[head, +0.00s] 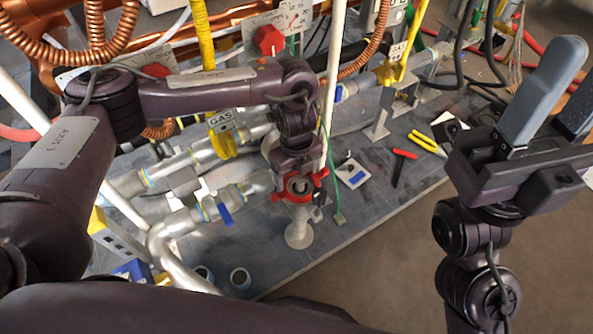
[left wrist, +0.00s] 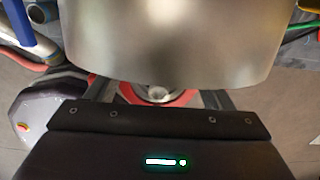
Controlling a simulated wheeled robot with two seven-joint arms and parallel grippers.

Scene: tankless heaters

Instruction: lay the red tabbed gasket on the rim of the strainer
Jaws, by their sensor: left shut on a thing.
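The red tabbed gasket (head: 301,199) is in my left gripper (head: 299,186), near the middle of the head view. Its tabs stick out on both sides of the dark fingers. In the left wrist view the gasket shows as a red ring (left wrist: 183,98) between the fingers, with a round pale metal part (left wrist: 158,92) inside its outline. A grey metal fitting on a round foot (head: 299,232) stands directly below the gasket; I take it for the strainer. Its rim is hidden, and I cannot tell whether the gasket touches it. My right gripper (head: 556,105) is open and empty at the right.
A large metal cylinder (left wrist: 165,35) fills the top of the left wrist view. Pipes with a blue-handled valve (head: 226,214) lie left of the gripper. A blue-and-white box (head: 352,173), red-handled tool (head: 402,154) and yellow-handled pliers (head: 428,143) lie to the right. The front bench edge is clear.

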